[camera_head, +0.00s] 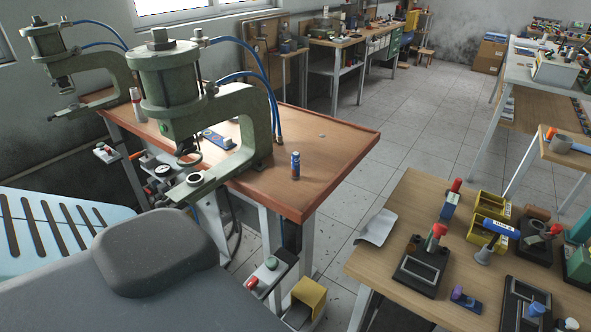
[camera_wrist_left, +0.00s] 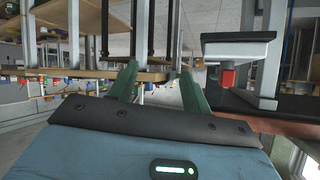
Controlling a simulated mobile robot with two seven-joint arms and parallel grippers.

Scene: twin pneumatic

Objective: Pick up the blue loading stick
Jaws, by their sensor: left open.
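A blue stick-like piece with a white label (camera_head: 501,229) is on the wooden table at the lower right of the head view. It lies tilted by a grey flared stand (camera_head: 485,254) and beside the yellow bins; I cannot tell whether it rests on the stand. My left gripper (camera_wrist_left: 159,72) shows only in the left wrist view. Its two green fingers are apart with nothing between them. The blue stick cannot be made out in that view. My right gripper is in neither view.
Yellow bins (camera_head: 489,204), red-knobbed fixtures (camera_head: 436,236) and a purple part (camera_head: 466,298) crowd the right table (camera_head: 400,215). A green press (camera_head: 180,90) and a small blue bottle (camera_head: 295,166) stand on the left bench (camera_head: 335,150). Tiled floor separates them.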

